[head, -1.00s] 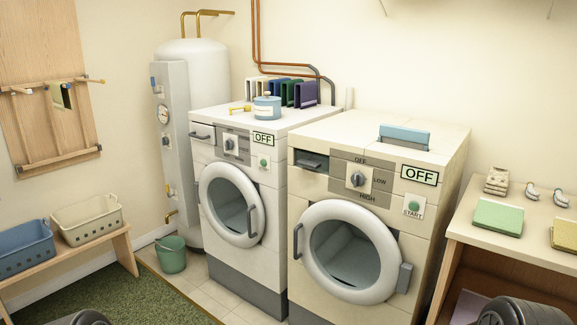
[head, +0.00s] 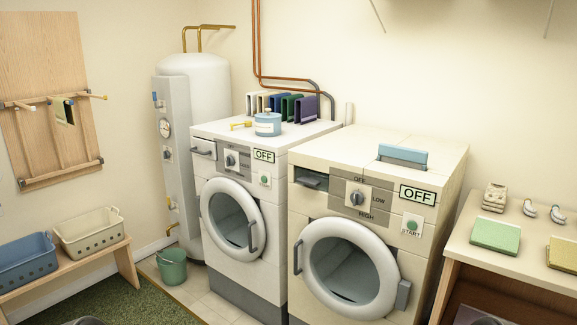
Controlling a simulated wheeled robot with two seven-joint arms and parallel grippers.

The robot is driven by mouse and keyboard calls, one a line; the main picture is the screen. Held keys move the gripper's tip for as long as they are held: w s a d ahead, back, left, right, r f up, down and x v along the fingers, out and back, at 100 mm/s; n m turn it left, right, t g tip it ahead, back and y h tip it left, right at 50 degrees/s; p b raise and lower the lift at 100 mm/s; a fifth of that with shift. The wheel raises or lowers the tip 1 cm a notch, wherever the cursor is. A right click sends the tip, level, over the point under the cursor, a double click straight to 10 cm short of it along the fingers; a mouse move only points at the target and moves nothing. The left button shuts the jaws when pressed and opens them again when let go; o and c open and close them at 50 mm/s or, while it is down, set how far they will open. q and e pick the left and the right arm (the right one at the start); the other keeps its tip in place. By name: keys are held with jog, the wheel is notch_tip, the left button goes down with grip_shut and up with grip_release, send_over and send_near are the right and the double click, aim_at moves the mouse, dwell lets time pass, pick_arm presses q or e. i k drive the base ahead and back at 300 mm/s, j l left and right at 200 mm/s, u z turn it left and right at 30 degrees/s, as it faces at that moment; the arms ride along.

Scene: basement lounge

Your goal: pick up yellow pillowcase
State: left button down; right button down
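A flat yellow folded piece (head: 564,254), which looks like the yellow pillowcase, lies on the wooden side table (head: 463,228) at the far right. The picture's right edge cuts it off. A similar pale green folded piece (head: 496,236) lies to its left, apart from it. Neither gripper is in view. Only dark rounded parts, which look like my arms, show at the bottom edge.
Two front-loading machines, a white one (head: 226,184) and a cream one (head: 306,208), stand left of the table with round doors shut. A bench with baskets (head: 90,232) is at left.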

aim_at(64, 114)
jog(key=i+j+z, duration=0.2)
jog(key=i+j, duration=0.9)
jog(key=i, duration=0.2)
jog(key=i+j+z, duration=0.2)
jog(key=i+j, duration=1)
jog(key=j, duration=0.15)
